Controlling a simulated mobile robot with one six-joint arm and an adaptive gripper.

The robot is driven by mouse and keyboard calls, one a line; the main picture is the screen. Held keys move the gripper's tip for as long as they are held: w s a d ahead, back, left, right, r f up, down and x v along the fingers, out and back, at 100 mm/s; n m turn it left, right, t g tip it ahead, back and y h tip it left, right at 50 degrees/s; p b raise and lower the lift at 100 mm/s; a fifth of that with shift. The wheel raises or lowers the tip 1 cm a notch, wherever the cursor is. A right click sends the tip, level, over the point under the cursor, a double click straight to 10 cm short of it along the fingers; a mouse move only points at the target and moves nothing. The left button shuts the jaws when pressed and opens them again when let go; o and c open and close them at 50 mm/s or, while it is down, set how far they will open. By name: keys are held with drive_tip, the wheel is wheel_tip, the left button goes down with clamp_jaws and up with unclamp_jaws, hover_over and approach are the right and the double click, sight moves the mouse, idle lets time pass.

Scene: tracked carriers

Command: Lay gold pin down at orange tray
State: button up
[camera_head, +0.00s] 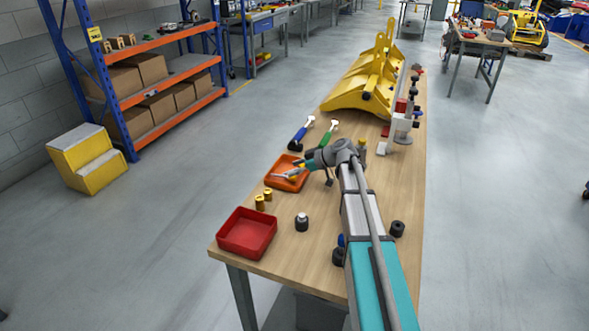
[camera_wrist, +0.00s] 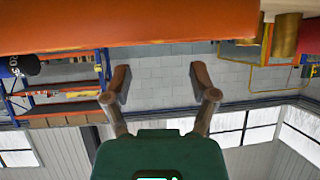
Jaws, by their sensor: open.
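Two gold pins stand upright on the wooden bench in the head view, one in front (camera_head: 260,203) and one just behind it (camera_head: 267,194). The orange tray (camera_head: 271,183) lies just beyond them. An orange band, likely the tray wall (camera_wrist: 150,48), crosses the top, and gold pins (camera_wrist: 285,36) show at upper right.
A red tray (camera_head: 246,235) sits at the near left bench corner. A black-and-silver weight (camera_head: 302,222) stands right of it. Blue (camera_head: 301,134) and green (camera_head: 328,136) handled tools lie beyond the orange tray. Yellow machinery parts (camera_head: 365,85) fill the far bench.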

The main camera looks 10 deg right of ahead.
wheel_tip(320, 180, up, 9)
drive_tip(key=p, duration=0.8)
drive_tip(key=shift+f, duration=0.2)
drive_tip(key=shift+r+p, duration=0.1)
drive_tip(key=shift+p, duration=0.2)
idle(0.5)
